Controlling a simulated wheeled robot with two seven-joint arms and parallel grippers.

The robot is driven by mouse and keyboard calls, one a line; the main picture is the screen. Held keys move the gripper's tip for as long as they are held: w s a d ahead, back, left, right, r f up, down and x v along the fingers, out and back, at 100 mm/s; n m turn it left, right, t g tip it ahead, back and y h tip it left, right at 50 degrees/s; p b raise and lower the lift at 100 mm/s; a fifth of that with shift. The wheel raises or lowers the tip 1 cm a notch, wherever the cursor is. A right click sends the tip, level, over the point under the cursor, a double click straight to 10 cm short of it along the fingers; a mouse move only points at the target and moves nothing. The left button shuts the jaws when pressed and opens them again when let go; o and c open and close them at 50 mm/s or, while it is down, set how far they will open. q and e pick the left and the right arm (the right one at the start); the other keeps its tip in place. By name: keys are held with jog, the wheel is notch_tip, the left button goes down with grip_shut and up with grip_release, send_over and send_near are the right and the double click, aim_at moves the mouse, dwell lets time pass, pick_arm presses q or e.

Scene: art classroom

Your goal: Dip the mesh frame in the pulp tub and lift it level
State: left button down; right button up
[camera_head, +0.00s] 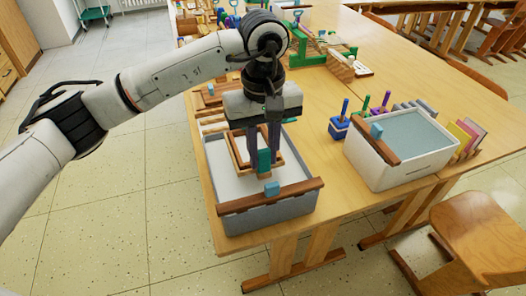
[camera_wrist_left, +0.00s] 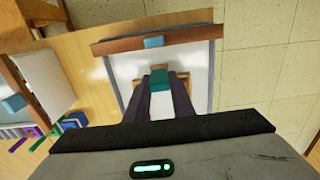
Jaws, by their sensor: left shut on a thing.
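The grey pulp tub (camera_head: 268,222) stands at the table's near-left corner, filled with smooth white pulp (camera_head: 222,176). A wooden bar with a light-blue block lies across its near rim; the tub also shows in the wrist view (camera_wrist_left: 209,88). The wooden mesh frame (camera_head: 238,158) is within the tub's outline, with a teal grip (camera_head: 264,161). My left gripper (camera_head: 264,164) points down and is shut on this grip, also seen in the wrist view (camera_wrist_left: 162,80). Whether the frame touches the pulp is unclear; its mesh is hard to make out. My right gripper is not in view.
A second, white tub (camera_head: 408,172) with grey-blue contents stands to the right. Between the tubs is a blue holder (camera_head: 339,127) with upright tools. Coloured boards (camera_head: 466,137) stand right of it. A wooden chair (camera_head: 478,235) is at lower right.

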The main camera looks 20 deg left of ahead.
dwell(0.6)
pick_arm(q)
jog(key=shift+r+p, duration=1.35)
jog(key=shift+r, duration=1.15)
